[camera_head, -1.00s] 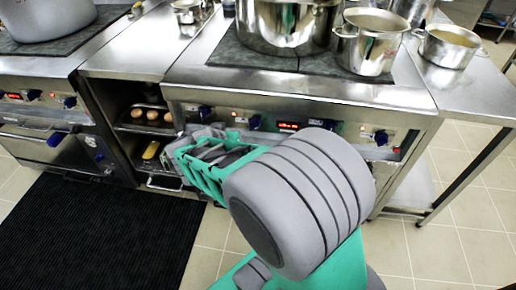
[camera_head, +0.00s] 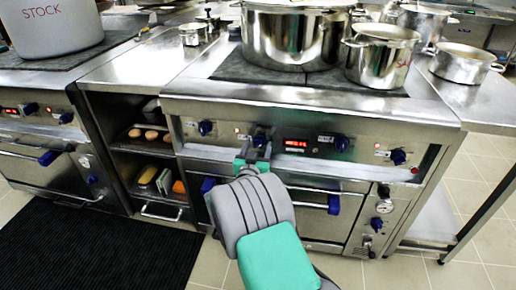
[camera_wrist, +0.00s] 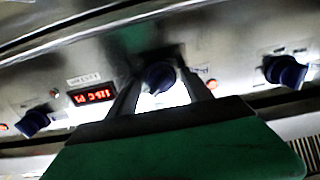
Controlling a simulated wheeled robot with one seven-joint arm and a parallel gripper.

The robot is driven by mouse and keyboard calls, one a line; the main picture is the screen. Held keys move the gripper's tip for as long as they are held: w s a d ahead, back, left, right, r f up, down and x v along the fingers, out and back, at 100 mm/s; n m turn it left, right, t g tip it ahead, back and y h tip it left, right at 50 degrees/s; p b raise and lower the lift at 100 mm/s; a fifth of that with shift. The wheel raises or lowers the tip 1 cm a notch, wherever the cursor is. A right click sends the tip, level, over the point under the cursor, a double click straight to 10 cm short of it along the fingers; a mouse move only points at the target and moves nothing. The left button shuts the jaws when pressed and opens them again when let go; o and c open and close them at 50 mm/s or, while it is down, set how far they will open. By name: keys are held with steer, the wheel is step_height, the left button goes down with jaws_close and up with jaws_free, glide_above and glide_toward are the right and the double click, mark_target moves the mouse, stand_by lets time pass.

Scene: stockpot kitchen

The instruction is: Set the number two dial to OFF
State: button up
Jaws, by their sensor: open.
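A blue dial (camera_head: 259,138) is the second from the left on the stove's steel control panel, left of a red lit display (camera_head: 296,144). My gripper (camera_head: 256,152) is in front of this dial. In the wrist view the dial (camera_wrist: 160,75) shows between the two open fingers of my gripper (camera_wrist: 163,88). I cannot tell whether the fingers touch it. Other blue dials are at the far left (camera_head: 205,127), right of the display (camera_head: 341,143) and at the far right (camera_head: 398,156). The dial labels and pointer marks are too small to read.
Steel pots (camera_head: 290,38) stand on the stove top above the panel. Oven door handles (camera_head: 315,203) lie below it. Shelves with eggs (camera_head: 151,134) are at the left, and a black mat (camera_head: 90,245) lies on the floor.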

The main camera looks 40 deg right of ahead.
jaws_close()
stand_by(0.6)
